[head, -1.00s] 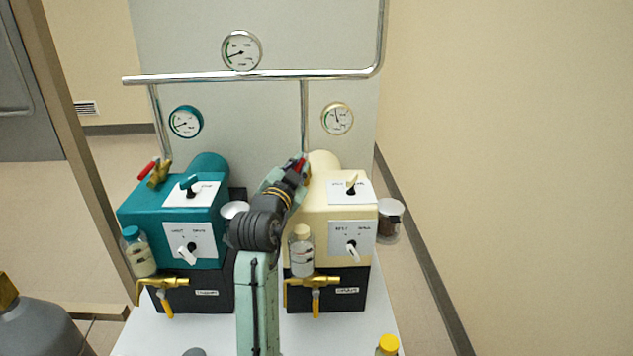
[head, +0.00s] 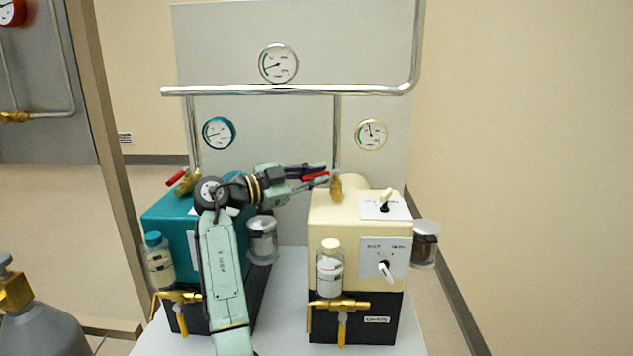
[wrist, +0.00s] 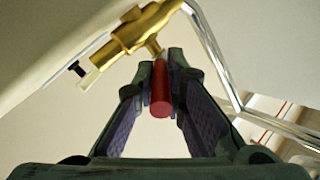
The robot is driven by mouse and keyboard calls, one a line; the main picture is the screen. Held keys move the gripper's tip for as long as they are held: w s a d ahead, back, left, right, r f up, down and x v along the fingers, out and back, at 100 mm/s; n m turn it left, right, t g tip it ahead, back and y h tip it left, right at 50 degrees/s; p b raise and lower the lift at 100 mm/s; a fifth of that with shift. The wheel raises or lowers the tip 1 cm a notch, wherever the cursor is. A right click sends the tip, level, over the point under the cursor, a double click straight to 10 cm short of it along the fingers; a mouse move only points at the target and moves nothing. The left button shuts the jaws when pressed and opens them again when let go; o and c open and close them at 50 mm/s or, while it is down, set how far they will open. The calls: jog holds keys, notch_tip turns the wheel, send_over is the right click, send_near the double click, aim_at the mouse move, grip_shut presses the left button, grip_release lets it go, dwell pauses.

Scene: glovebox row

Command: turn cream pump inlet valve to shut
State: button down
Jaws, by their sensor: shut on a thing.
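The cream pump (head: 350,225) stands on the right of the table. Its inlet valve has a brass body (head: 336,188) on the upright pipe behind the pump's top left, also seen at the top of the wrist view (wrist: 140,27). The valve's red lever (head: 312,177) points left from the body, across the pipe. My gripper (head: 318,172) reaches level from the left and is shut on the lever. In the wrist view the red lever (wrist: 160,92) lies between the two fingertips, its end towards the camera.
The teal pump (head: 165,215) stands left, partly behind my arm, with its own red-levered valve (head: 186,182). A chrome pipe (head: 290,90) runs above both. Gauges hang behind, including the cream-rimmed one (head: 371,134). A jar (head: 262,240) sits between the pumps.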

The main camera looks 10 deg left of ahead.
jog(key=shift+w+a+r+m+g+h, duration=0.1)
jog(key=shift+w+r+m+g+h, duration=0.1)
jog(key=shift+m+g+h, duration=0.15)
dwell(0.3)
jog(key=c, duration=1.6)
grip_release()
jog(key=shift+f, duration=0.15)
jog(key=shift+c, duration=0.2)
notch_tip(320, 180, up, 10)
